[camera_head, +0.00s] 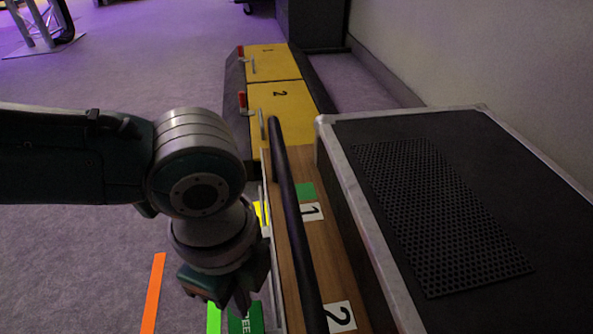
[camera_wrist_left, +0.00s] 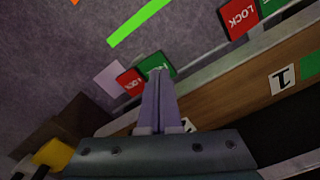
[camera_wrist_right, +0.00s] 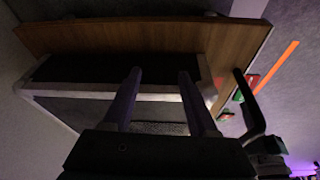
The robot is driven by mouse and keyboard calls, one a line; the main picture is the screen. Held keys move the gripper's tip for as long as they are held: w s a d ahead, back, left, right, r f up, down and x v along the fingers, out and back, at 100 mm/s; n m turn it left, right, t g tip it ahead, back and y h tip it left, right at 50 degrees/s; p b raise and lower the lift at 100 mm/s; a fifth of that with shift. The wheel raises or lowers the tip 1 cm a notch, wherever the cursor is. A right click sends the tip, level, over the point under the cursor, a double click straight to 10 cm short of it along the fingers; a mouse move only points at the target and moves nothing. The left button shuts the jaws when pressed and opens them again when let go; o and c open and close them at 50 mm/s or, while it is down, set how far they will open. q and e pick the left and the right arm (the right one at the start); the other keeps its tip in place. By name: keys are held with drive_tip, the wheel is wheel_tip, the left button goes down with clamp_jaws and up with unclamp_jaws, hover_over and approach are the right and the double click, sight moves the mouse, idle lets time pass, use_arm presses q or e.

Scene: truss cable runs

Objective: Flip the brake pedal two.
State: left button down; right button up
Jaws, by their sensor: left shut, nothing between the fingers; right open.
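Brake pedal two appears to be the red-and-green rocker beside the bench; in the left wrist view its red part (camera_wrist_left: 130,81) and green part (camera_wrist_left: 157,64) show at my fingertips. In the head view a green lettered part (camera_head: 246,318) shows beside my left gripper (camera_head: 228,300). That gripper (camera_wrist_left: 160,72) is shut and empty, its tips overlapping the rocker in view; contact cannot be told. Another rocker, with a red LOCK face (camera_wrist_left: 239,16), sits nearer label 1 (camera_wrist_left: 283,79). Label 2 (camera_head: 340,317) is on the wooden board. My right gripper (camera_wrist_right: 160,72) is open and empty.
A long dark bar (camera_head: 291,205) runs along the wooden board (camera_head: 329,245). A black case (camera_head: 505,190) stands at right. Yellow panels with red handles (camera_head: 275,100) lie ahead. Orange (camera_head: 154,290) and green (camera_head: 214,318) strips mark the open floor at left.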

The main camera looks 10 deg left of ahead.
use_arm(q)
drive_tip(key=shift+f+b, duration=0.85)
drive_tip(key=shift+f, duration=0.4)
use_arm(e)
drive_tip(key=shift+f, duration=0.95)
drive_tip(key=shift+r, duration=0.1)
use_arm(q)
drive_tip(key=shift+r+p, duration=0.95)
drive_tip(key=shift+p, duration=0.1)
wheel_tip(320, 180, up, 5)
drive_tip(key=p, duration=0.5)
drive_tip(key=shift+r+p, duration=0.15)
drive_tip(key=shift+p, duration=0.25)
use_arm(e)
wheel_tip(320, 180, up, 8)
drive_tip(key=shift+f, duration=0.2)
